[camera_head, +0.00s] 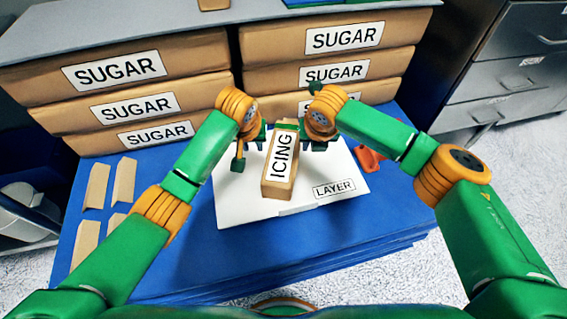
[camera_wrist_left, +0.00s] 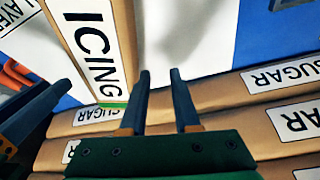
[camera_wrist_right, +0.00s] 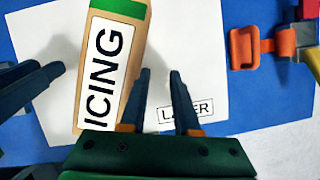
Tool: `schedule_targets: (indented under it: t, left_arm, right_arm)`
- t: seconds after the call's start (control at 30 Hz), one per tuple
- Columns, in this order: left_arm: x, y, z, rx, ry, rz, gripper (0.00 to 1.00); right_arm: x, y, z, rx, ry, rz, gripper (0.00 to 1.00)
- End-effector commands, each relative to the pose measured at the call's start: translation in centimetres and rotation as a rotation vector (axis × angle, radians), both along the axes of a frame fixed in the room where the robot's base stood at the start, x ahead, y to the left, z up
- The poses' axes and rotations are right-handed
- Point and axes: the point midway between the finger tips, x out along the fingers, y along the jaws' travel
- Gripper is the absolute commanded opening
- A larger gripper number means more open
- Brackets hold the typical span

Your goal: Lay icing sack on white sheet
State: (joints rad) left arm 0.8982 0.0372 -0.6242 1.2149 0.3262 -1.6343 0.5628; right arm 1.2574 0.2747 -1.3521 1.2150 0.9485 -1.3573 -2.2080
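The icing sack (camera_head: 281,165) is a tan block with a white ICING label and a green band at its far end. It rests on the white sheet (camera_head: 240,205), which is marked LAYER. My left gripper (camera_head: 246,150) is beside the sack's left side in the head view; its fingers (camera_wrist_left: 160,85) are apart with nothing between them. My right gripper (camera_head: 318,142) is on the other side near the far end; its fingers (camera_wrist_right: 160,85) are also apart and empty. The sack also shows in the left wrist view (camera_wrist_left: 92,40) and right wrist view (camera_wrist_right: 105,60).
Stacked SUGAR sacks (camera_head: 160,108) stand behind the sheet on the blue platform (camera_head: 190,255). Several small tan blocks (camera_head: 97,186) lie at the left. A red-orange object (camera_head: 368,158) lies at the right. Grey drawers (camera_head: 505,75) stand at the far right.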

Motion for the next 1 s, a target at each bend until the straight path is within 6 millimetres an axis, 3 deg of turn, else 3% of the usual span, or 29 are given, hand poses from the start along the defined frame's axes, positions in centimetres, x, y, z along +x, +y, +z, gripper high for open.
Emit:
schedule_targets:
  t: [0.17,0.27,0.5,0.6,0.87,1.0]
  left_arm:
    - [0.0,0.0,0.1,0.001,0.0,0.0,0.3]
    - [-0.4,-0.1,1.3,-0.002,-0.003,-0.001,0.3]
    - [-2.9,0.1,8.2,0.001,-0.01,-0.001,0.3]
    - [-3.3,0.0,10.0,0.004,-0.022,-0.008,0.3]
    - [-4.3,0.0,11.2,0.002,-0.001,0.0,0.3]
    - [-4.4,0.0,11.2,0.0,0.001,0.0,0.3]
  right_arm:
    - [0.0,0.0,0.0,-0.001,0.0,-0.001,0.3]
    - [0.0,0.0,0.0,-0.001,0.0,-0.001,0.3]
    - [0.0,-0.1,0.0,-0.002,0.0,-0.002,0.3]
    - [0.0,-0.1,0.0,-0.002,0.0,-0.002,0.3]
    - [-0.1,-0.1,0.4,0.001,-0.001,-0.002,0.3]
    - [-1.2,-0.1,3.4,0.001,-0.006,0.001,0.3]
